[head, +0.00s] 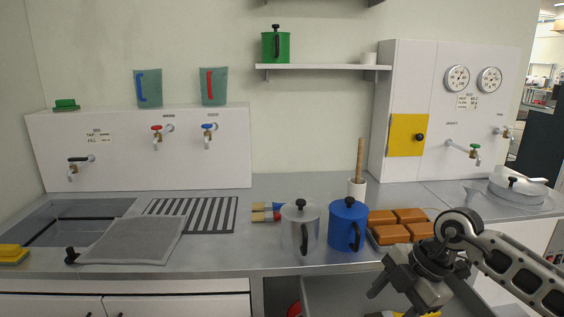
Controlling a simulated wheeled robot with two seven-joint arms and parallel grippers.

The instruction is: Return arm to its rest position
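My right arm (510,268) comes in from the right edge. Its gripper (396,294) hangs over the counter's front edge, pointing down and left, in front of the tray of brown blocks. The two fingers look spread apart, with nothing seen between them. The lower fingertips are close to the picture's bottom edge. My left arm and gripper are not in view.
A blue lidded pot (347,228) and a silver lidded pot (300,230) stand left of my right gripper. Brown blocks (391,235) lie behind it. An open drawer (340,290) is below the counter (210,256). A sink (70,218) is at left.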

